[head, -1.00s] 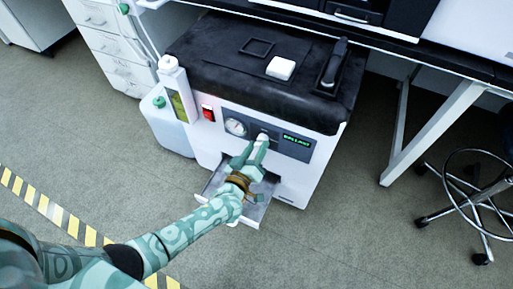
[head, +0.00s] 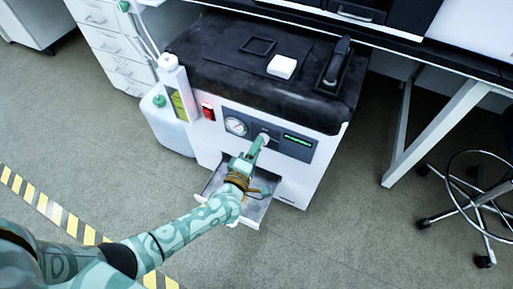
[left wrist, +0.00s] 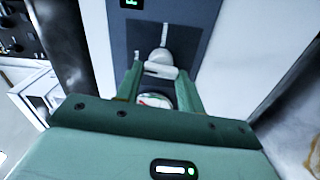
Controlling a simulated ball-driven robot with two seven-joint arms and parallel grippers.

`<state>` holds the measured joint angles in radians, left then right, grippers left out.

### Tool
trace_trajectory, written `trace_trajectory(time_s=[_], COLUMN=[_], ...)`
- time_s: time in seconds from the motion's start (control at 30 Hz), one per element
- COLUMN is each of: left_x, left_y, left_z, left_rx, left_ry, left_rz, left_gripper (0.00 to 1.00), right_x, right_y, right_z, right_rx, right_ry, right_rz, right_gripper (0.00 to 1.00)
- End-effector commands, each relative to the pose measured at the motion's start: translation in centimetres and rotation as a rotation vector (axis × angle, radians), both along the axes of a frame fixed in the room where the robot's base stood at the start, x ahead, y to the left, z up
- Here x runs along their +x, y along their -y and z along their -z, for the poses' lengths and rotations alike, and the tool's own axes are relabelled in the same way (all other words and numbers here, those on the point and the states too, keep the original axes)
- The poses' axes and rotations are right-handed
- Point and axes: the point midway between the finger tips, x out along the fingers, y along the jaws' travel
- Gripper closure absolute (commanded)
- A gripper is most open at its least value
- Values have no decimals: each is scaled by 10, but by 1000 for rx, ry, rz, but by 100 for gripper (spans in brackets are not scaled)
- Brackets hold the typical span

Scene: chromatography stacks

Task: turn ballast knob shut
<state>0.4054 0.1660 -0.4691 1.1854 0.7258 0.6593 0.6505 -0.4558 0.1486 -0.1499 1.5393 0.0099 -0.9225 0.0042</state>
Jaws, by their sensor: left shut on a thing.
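The light grey ballast knob (head: 264,137) sits on the dark front panel (head: 291,146) of the pump, between the round gauge and the green-lit label. In the left wrist view the knob (left wrist: 159,58) shows a pale bar reaching between my fingers. My left gripper (head: 260,143) is shut on the knob, its two green fingers (left wrist: 160,78) on either side of it. The fingers partly hide the knob in the head view. My right gripper is not in view.
A gauge (head: 236,126) and a red switch (head: 208,112) are left of the knob. An open metal tray (head: 254,212) juts out below my left wrist. A bottle (head: 177,95) and a white jug (head: 168,128) stand at the pump's left. Floor in front is clear.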

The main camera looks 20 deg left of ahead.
Motion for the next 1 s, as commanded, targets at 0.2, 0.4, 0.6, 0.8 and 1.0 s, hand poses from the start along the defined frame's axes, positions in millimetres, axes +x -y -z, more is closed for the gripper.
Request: trace_trajectory(time_s=[0.2,0.4,0.6,0.8,1.0], left_x=[-1,-1,-1,-2,-1], left_y=[0,0,0,-1,0], left_z=[3,3,3,3,2], left_rx=[-85,-118,-126,-126,-125], left_ry=[-8,-9,-10,-10,-8], left_rz=[-1,0,-1,-1,0], left_gripper=[85,85,85,85,40], right_x=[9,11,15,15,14], right_y=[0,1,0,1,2], right_z=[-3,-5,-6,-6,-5], right_rx=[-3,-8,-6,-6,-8], right_ry=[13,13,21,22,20], right_rz=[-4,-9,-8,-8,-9], right_gripper=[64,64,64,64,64])
